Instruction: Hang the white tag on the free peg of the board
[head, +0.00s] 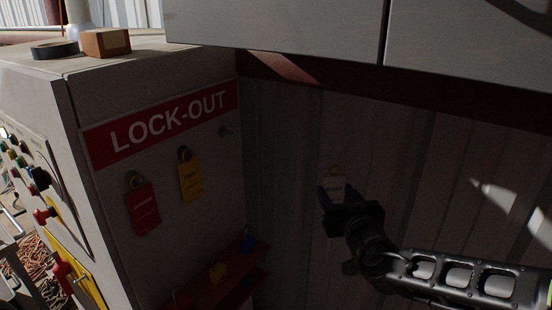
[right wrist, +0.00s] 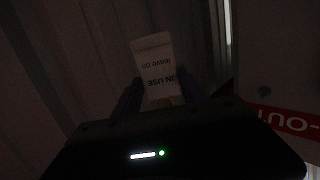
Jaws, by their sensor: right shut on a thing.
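In the right wrist view the tag (right wrist: 156,68) shows printed words between the two dark fingers. The lock-out board (head: 160,185) is on the left, under a red LOCK-OUT sign (head: 160,122). A red tag (head: 143,208) and a yellow tag (head: 191,179) hang on it. The free peg (head: 225,130) is at the board's upper right, bare. The held tag is right of this peg and lower in the picture, apart from the board. My left gripper is out of view.
A dark red shelf (head: 225,280) below the board holds a yellow thing (head: 217,271) and a blue thing (head: 248,243). A grey cabinet (head: 280,25) overhangs above. A cardboard box (head: 105,43) and tape roll (head: 55,49) lie on top at left. The space between gripper and board looks clear.

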